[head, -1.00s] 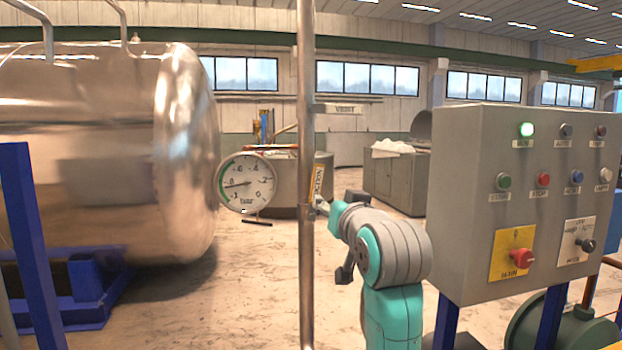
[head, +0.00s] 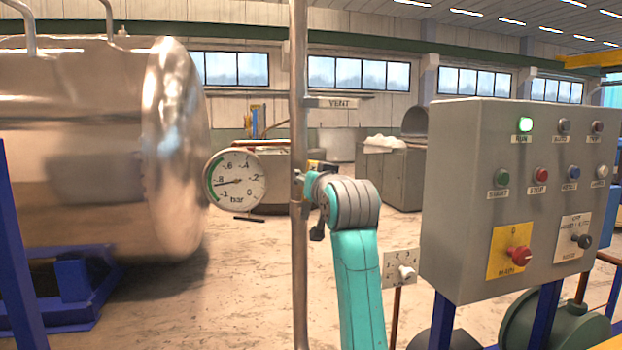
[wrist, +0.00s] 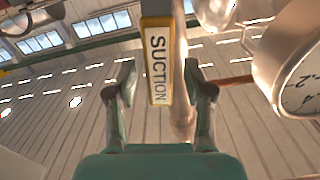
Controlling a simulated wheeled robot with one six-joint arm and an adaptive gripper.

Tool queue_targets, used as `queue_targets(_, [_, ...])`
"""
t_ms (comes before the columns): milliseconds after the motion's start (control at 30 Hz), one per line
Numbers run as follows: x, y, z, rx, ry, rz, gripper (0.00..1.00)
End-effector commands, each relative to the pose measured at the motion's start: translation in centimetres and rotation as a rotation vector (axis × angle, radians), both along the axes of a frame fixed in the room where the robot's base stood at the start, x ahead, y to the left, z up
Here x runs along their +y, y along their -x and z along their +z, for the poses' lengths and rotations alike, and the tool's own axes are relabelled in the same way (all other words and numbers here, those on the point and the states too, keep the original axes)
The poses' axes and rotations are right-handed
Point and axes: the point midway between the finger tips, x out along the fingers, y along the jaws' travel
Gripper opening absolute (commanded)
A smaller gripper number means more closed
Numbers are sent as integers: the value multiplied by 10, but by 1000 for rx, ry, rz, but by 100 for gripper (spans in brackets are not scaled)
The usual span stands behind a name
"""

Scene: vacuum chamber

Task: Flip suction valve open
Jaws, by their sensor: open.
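The suction valve's lever, a yellow bar with a white SUCTION label (wrist: 158,68), hangs in the upper middle of the wrist view. My gripper (wrist: 160,82) is open, with one finger on each side of the lever and visible gaps to both. I cannot tell how deep the lever sits between the fingers. In the head view my gripper (head: 306,188) is beside the upright metal pipe (head: 299,120). Only a small yellow part of the lever (head: 313,165) shows there above my wrist; the valve body is hidden.
A round pressure gauge (head: 236,180) is left of the pipe, its needle near -.8. A VENT label (head: 341,104) is on the pipe's right. A grey control box (head: 470,190) with a lit green RUN lamp stands right. A large steel tank (head: 90,160) fills the left.

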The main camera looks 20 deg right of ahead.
Motion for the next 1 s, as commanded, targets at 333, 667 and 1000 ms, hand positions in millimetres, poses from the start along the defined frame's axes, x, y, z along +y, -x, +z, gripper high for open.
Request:
queue_targets(333, [0, -5, 0, -1, 0, 0, 52])
queue_targets(667, [0, -5, 0, -1, 0, 0, 0])
queue_targets(1000, [12, -5, 1, 0, 121, 2, 0])
